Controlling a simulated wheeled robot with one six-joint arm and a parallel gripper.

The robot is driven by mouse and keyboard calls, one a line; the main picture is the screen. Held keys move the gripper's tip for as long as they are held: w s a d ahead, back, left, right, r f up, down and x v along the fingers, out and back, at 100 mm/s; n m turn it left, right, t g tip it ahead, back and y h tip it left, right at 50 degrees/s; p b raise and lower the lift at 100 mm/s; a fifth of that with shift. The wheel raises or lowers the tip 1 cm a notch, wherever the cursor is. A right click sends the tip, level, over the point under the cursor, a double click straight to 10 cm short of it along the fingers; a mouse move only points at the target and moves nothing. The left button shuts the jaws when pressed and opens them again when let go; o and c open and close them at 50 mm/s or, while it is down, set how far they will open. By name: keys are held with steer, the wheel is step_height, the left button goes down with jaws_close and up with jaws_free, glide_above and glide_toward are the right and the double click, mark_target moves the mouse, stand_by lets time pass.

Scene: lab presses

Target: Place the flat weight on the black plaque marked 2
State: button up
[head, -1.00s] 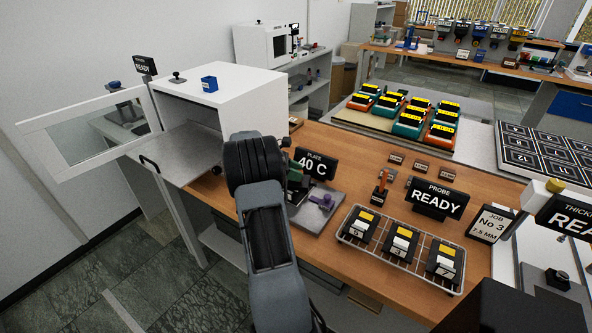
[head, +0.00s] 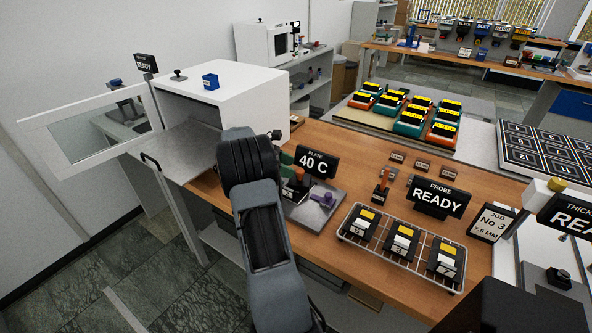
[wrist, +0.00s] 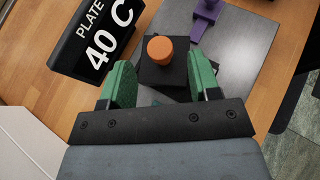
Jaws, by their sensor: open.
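The flat weight (wrist: 172,73) is a black square block with an orange knob (wrist: 160,49) on top. It rests on the grey metal plate (wrist: 238,50) in front of the 40 C sign. In the head view the orange knob (head: 299,173) shows just right of my arm. My gripper (wrist: 160,62) is open, with one green finger on each side of the weight in the wrist view; I cannot tell whether they touch it. In the head view my wrist hides most of the gripper. Numbered black plaques (head: 546,146) lie at the right; I cannot surely read a 2.
A purple-handled thing (wrist: 207,12) stands on the plate's far side. The 40 C sign (head: 316,161) is close behind the plate. A wire rack (head: 385,257) with black blocks and the READY probe sign (head: 437,196) stand to the right. An open-doored white cabinet (head: 222,88) is at left.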

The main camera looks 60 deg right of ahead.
steer(key=w+a+r+t, duration=0.2)
steer(key=w+a+r, duration=0.15)
steer(key=a, duration=0.35)
steer(key=w+a+r+t, duration=0.2)
steer(key=w+a+r, duration=0.15)
steer(key=a, duration=0.25)
steer(key=s+a+f+m+t+y, duration=0.1)
steer(key=s+a+m+t+y, duration=0.1)
steer(key=a, duration=0.7)
steer(key=s+a+f+m+t+y, duration=0.2)
steer(key=s+a+t, duration=0.2)
steer(key=a, duration=0.6)
steer(key=s+a+f+m+t+y, duration=0.1)
steer(key=s+a+m+t+y, duration=0.1)
steer(key=s+a, duration=0.3)
steer(key=shift+s+a+f+m+t+y, duration=0.3)
steer(key=shift+a+t, duration=0.5)
steer(key=shift+a, duration=1.6)
steer(key=shift+w+r, duration=0.1)
steer(key=shift+r, duration=0.05)
step_height(320, 180, up, 2)
steer(key=shift+r+p, duration=0.2)
steer(key=shift+p, duration=0.75)
